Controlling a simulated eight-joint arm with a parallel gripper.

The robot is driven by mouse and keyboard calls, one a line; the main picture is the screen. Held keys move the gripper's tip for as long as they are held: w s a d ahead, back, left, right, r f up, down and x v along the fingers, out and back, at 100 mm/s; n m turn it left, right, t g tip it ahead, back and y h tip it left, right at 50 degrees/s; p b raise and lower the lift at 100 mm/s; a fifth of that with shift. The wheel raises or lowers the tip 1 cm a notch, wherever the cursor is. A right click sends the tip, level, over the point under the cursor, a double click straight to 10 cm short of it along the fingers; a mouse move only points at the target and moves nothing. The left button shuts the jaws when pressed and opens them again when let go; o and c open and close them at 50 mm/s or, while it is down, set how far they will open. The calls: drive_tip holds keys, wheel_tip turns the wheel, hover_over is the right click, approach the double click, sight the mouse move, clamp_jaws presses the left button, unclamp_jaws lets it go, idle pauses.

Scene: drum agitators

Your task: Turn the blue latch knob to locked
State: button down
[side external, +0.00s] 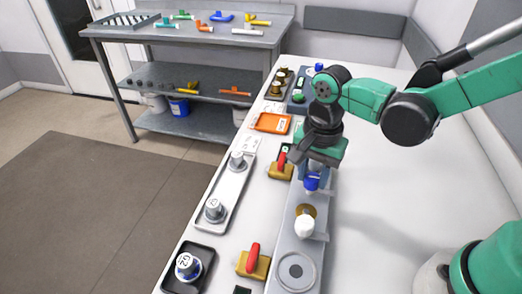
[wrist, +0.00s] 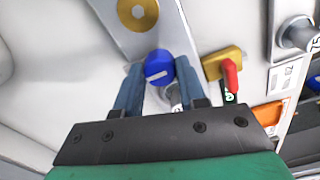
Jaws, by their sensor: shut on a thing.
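The blue latch knob (wrist: 159,64) sits on a long grey panel (wrist: 176,32). It has a white line on its face, lying nearly level in the wrist view. My gripper (wrist: 160,69) has one finger on each side of the knob and is shut on it. In the side view the blue knob (side external: 312,183) shows just below my gripper (side external: 312,172), which points down at the panel. The fingers partly hide the knob there. I cannot tell from these views whether the knob stands at locked.
On the panel nearer the camera are a brass disc (side external: 308,211), a white knob (side external: 304,228) and a grey ring (side external: 295,271). Red-handled brass valves (side external: 253,262) stand to the left. An orange tray (side external: 271,123) lies farther back. The white tabletop right of the panel is clear.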

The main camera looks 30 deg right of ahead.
drive_tip(key=shift+n, duration=0.3)
drive_tip(key=n, duration=0.8)
drive_tip(key=shift+n, duration=0.4)
drive_tip(key=n, duration=0.4)
drive_tip(key=shift+n, duration=2.2)
drive_tip(key=c, duration=0.5)
unclamp_jaws()
